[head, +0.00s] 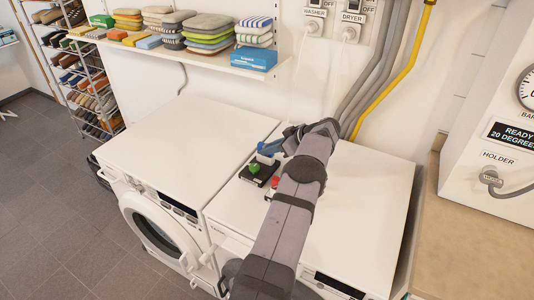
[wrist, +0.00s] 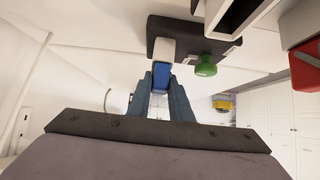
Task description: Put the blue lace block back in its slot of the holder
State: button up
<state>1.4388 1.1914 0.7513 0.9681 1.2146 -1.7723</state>
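The blue lace block (wrist: 161,77) has a blue part and a white part. In the wrist view its blue part sits between the two fingertips of my gripper (wrist: 160,84), which look closed on it. Its white part overlaps the dark holder (wrist: 182,27); I cannot tell whether it is seated or just above. In the head view my gripper (head: 269,148) is over the back of the holder (head: 259,179) on the right machine's top, with the white part below the fingers. A green piece (head: 254,168) is on the holder and also shows in the wrist view (wrist: 205,66).
A red piece (head: 275,181) is beside my arm, close to the holder; a red block (wrist: 306,66) shows at the wrist view's right edge. The left machine's top (head: 175,140) is clear. A shelf (head: 190,57) with folded cloths and a blue box (head: 253,58) is behind.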

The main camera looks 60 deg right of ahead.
grip_shut()
jog(key=shift+r, duration=0.75)
dwell(0.5)
jog(key=shift+r, duration=2)
